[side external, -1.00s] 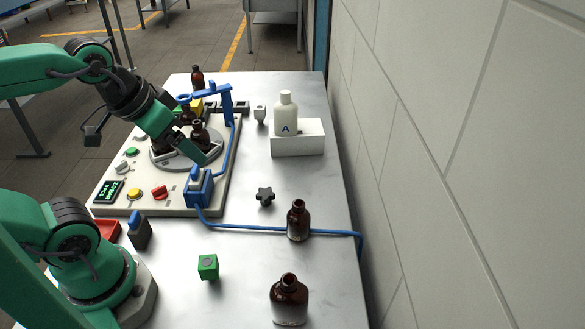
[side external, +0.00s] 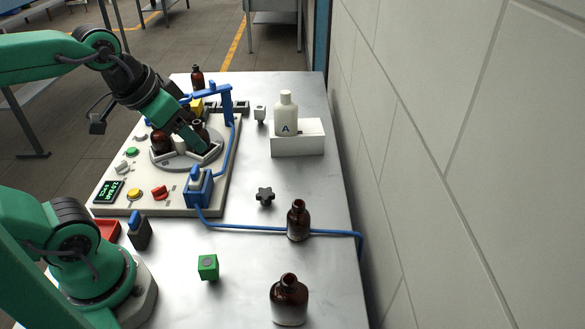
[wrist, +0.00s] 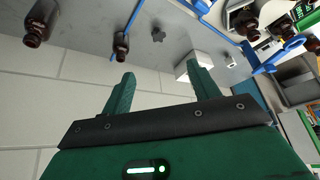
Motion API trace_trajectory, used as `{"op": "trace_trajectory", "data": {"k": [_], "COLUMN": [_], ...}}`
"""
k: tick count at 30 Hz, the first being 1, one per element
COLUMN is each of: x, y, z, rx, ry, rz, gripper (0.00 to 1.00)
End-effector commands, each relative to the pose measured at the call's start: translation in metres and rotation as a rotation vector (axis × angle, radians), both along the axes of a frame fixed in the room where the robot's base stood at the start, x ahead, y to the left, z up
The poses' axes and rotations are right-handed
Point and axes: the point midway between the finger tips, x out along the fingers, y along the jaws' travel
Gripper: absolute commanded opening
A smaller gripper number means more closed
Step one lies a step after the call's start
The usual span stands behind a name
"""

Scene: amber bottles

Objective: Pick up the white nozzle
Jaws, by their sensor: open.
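A small pale piece that looks like the white nozzle (side external: 260,114) stands on the metal table, left of the white bottle marked A (side external: 286,113).
The white bottle stands on a white block (side external: 298,146). The machine panel (side external: 120,195) carries a turntable (side external: 160,162) with brown bottles and a blue arm (side external: 228,105). A brown bottle (side external: 298,222), black knob (side external: 265,196) and green cube (side external: 208,267) stand nearer. A wall is at right.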

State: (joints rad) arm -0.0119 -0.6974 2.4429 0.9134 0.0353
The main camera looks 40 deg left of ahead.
Motion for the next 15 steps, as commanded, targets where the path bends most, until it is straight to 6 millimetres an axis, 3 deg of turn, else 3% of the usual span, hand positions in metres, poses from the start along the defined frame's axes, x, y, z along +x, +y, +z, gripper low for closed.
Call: {"op": "trace_trajectory", "data": {"k": [15], "x": [0.097], "y": [0.027], "z": [0.053], "rx": [0.098], "ry": [0.07], "rz": [-0.132], "gripper": [0.6]}}
